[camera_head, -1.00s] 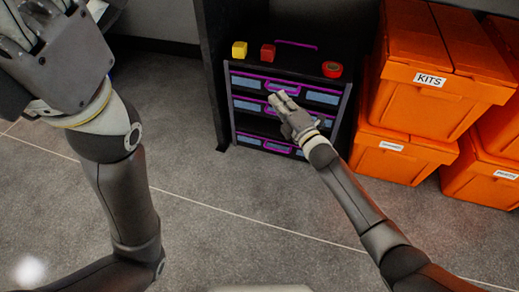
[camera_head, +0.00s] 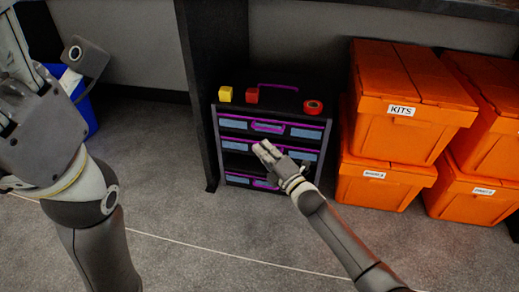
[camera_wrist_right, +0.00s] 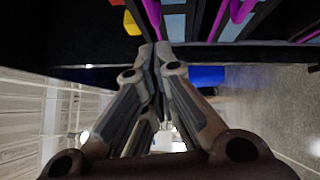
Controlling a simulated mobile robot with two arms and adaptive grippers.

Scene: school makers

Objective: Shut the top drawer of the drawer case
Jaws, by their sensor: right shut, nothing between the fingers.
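The drawer case (camera_head: 272,105) is black with purple handles and stands on the floor against a dark panel. Its top drawer (camera_head: 245,126) looks about level with the case front; I cannot tell if a small gap is left. The drawer below also looks in, with a dark open slot under it. My right gripper (camera_head: 262,149) is shut and empty, in front of the case just below the top drawer's handle. In the right wrist view, its fingers (camera_wrist_right: 154,50) are together, near purple handles. My left gripper (camera_head: 8,122) is partly cut off at the left; its jaws are unclear.
A yellow cube (camera_head: 225,94), a red cube (camera_head: 252,95) and a red tape roll (camera_head: 313,107) sit on the case. Orange crates (camera_head: 400,125) are stacked close at its right. A blue bin (camera_head: 84,112) stands at the left. The floor in front is clear.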

